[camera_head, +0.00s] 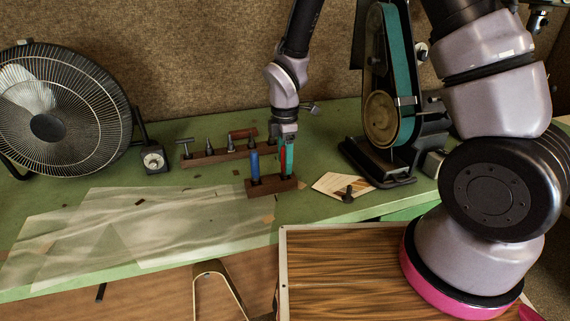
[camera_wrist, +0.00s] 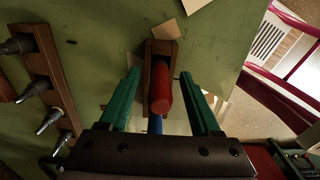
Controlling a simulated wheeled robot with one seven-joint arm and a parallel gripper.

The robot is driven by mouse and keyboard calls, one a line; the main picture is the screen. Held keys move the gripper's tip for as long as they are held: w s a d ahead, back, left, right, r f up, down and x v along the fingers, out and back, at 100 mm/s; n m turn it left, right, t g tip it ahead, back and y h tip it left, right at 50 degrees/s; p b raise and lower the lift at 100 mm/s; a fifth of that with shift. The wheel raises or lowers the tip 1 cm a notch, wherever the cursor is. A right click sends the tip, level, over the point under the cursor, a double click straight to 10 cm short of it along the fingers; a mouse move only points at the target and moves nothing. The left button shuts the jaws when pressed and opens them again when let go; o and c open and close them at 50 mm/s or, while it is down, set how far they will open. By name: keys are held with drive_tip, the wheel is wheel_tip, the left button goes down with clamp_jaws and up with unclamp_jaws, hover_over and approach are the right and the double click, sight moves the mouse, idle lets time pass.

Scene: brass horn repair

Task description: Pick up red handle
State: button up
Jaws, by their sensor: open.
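The red handle (camera_wrist: 161,90) stands in a small dark wooden block (camera_head: 262,191). In the wrist view it lies between my two green fingers, with space on both sides. A blue handle (camera_head: 255,166) stands in the same block, to the left of the red one in the head view; it also shows in the wrist view (camera_wrist: 156,124), partly hidden. My gripper (camera_head: 287,165) is open and points down around the red handle. In the head view the fingers hide most of that handle.
A wooden rack (camera_head: 210,158) with several metal-tipped tools stands behind and left. A belt sander (camera_head: 381,110) stands to the right, and a fan (camera_head: 48,125) at far left. A pale wood piece (camera_head: 335,184) lies nearby. Translucent sheeting (camera_head: 160,225) covers the front left bench.

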clamp_jaws()
drive_tip(key=shift+r, duration=0.15)
